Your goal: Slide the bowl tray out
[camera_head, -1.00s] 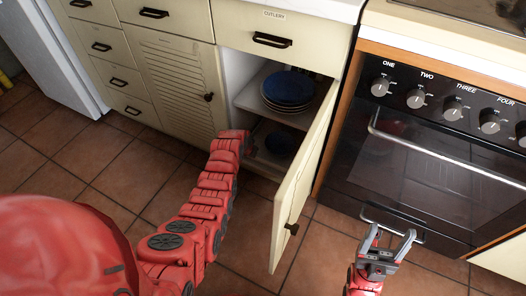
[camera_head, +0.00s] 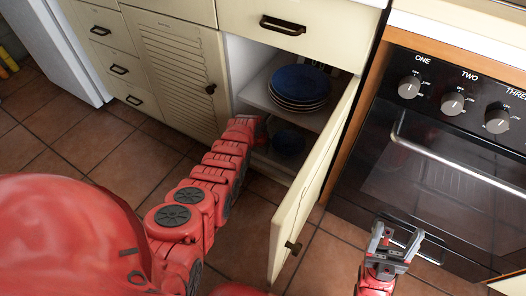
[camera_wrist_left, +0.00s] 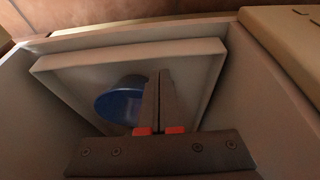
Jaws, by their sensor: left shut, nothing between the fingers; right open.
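The bowl tray (camera_wrist_left: 212,60) is a pale, shallow tray inside the open cabinet, seen in the left wrist view. A blue bowl (camera_wrist_left: 118,104) sits on it; the bowl also shows dark in the head view (camera_head: 288,142), low in the cabinet. My left gripper (camera_wrist_left: 159,76) is shut and empty, its fingers over the tray beside the bowl; whether they touch the tray is unclear. In the head view its fingers are hidden inside the cabinet beyond my red arm. My right gripper (camera_head: 397,233) is open and empty in front of the oven.
A stack of blue plates (camera_head: 300,85) stands on the shelf above the bowl. The cabinet door (camera_head: 312,180) is swung open between my left arm and the oven (camera_head: 430,165). A closed drawer (camera_head: 320,30) is above the opening. Tiled floor is clear in front.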

